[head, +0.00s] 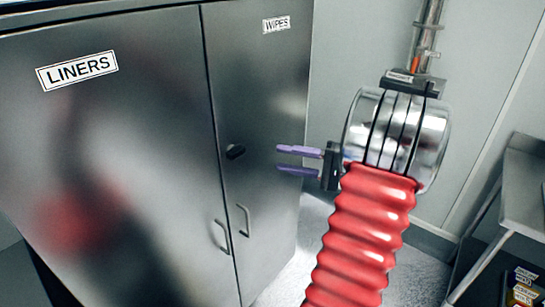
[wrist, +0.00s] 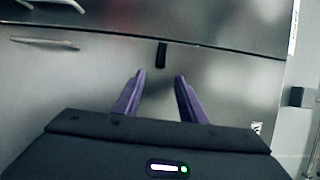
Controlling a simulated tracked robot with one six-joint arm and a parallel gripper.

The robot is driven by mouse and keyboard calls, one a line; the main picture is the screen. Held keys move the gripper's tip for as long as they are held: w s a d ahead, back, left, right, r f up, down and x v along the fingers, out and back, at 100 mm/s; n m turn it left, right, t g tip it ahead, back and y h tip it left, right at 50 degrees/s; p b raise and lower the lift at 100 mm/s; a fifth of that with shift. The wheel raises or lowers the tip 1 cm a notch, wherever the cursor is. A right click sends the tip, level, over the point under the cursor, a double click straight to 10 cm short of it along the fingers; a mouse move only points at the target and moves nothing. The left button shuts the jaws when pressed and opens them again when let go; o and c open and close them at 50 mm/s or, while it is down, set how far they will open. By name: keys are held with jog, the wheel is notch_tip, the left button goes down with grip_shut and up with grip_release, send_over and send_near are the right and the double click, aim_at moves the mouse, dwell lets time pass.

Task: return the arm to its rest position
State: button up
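My gripper (head: 288,160) has two purple fingers, spread apart with nothing between them. It is held in the air in front of the right door of a steel cabinet (head: 135,150), pointing left toward it. In the wrist view my gripper (wrist: 160,82) shows the same gap, with the cabinet door (wrist: 225,75) behind it. A black knob (head: 235,151) on the right door also shows just beyond the fingers in the wrist view (wrist: 161,54). The fingers look apart from the knob. My red ribbed arm sleeve comes up from the bottom of the head view.
The cabinet doors, labelled LINERS (head: 77,70) and WIPES (head: 276,24), are shut. Two bar handles (head: 222,237) stick out low on them. A metal shelf (head: 522,185) stands at the right. A vertical pipe (head: 425,35) runs up the wall behind my arm.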

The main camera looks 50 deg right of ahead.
jog(key=shift+v, duration=0.95)
jog(key=s+a+f+m+g, duration=0.25)
jog(key=a+f+g, duration=0.2)
jog(key=f, duration=0.45)
jog(key=s+a+f+n+g+h, duration=0.1)
jog(key=a+f+n+g+h, duration=0.15)
jog(key=a+g, duration=0.65)
jog(key=a+r+n+t+h, duration=0.1)
jog(key=a+r+n, duration=0.2)
jog(key=a, duration=0.5)
jog(key=a+r+n+h, duration=0.2)
jog(key=a+n, duration=0.4)
jog(key=a, duration=0.3)
jog(key=a+r+n+t+h, duration=0.1)
jog(key=a+r+n, duration=0.3)
jog(key=a, duration=0.5)
jog(key=shift+r+t+h, duration=0.35)
jog(key=shift+r+h, duration=0.1)
jog(key=shift+r, duration=0.15)
jog(key=shift+s+d, duration=0.1)
jog(key=shift+s, duration=0.05)
